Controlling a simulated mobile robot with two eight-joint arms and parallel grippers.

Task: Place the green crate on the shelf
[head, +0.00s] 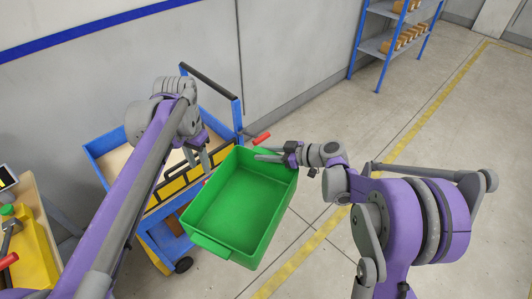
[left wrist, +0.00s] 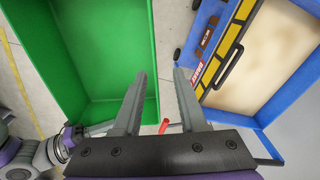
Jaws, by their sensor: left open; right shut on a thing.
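The green crate (head: 235,240) is open-topped and looks empty, in the middle of the head view. It also fills the left of the left wrist view (left wrist: 105,55). My right gripper (head: 277,157) is shut on the crate's far right rim. My left gripper (head: 205,160) is open and empty, by the crate's upper left edge. The shelf (head: 372,46), a blue-framed rack with small brown boxes, stands at the upper right.
A blue cart (head: 98,146) with a yellow-and-black front stands close left of the crate. A yellow tool holder (head: 38,245) sits on a bench at the lower left. A red handle (head: 261,138) shows behind the crate. Open floor lies toward the rack.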

